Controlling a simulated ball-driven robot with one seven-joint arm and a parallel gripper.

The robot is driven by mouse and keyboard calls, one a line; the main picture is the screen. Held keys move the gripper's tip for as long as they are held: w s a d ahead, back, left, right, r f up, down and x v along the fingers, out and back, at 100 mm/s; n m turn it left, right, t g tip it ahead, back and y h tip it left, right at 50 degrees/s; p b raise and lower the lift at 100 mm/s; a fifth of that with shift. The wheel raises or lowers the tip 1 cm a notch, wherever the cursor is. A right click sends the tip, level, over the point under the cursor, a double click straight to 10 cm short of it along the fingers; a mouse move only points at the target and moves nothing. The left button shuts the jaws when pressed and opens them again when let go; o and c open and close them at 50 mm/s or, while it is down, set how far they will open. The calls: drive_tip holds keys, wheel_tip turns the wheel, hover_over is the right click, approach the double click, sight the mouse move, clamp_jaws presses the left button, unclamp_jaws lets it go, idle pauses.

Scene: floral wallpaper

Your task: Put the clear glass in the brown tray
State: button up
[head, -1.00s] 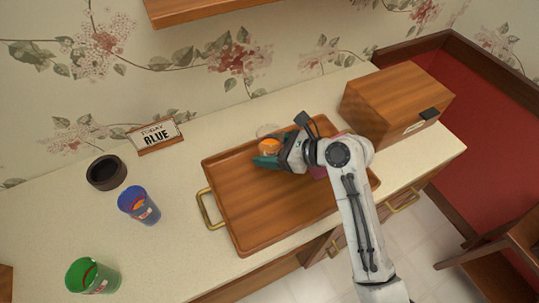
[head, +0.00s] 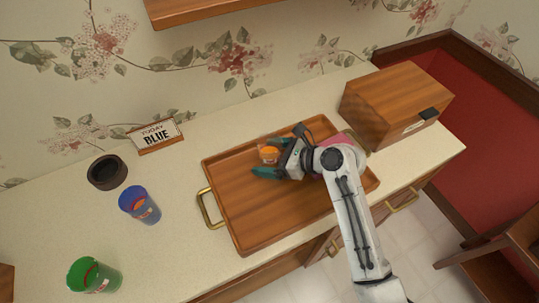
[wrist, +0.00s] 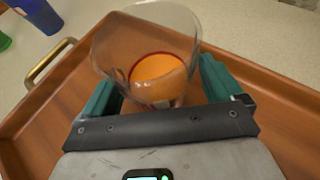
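The clear glass (head: 263,149) has an orange lower part and is inside the back half of the brown tray (head: 240,205). In the wrist view the clear glass (wrist: 165,35) looks upright, its wide rim towards the top of the picture. My gripper (head: 268,158) is low over the tray, its teal fingers spread on either side of the glass. In the wrist view my gripper (wrist: 160,82) shows a gap beside the glass's lower part. Whether the base rests on the tray is hard to tell.
A blue cup (head: 140,205), a green cup (head: 95,275) and a dark round bowl (head: 107,172) stand left of the tray. A sign reading "TODAY BLUE" (head: 156,135) is at the back. A wooden box (head: 395,100) stands right, and a shelf (head: 200,10) hangs above.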

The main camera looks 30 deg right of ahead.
drive_tip(key=shift+s+d+r, duration=0.1)
drive_tip(key=shift+r, duration=0.1)
drive_tip(key=v, duration=1.1)
drive_tip(key=shift+s+d+r+b, duration=0.1)
drive_tip(key=shift+s+d+b, duration=0.05)
drive_tip(key=shift+s+b, duration=0.2)
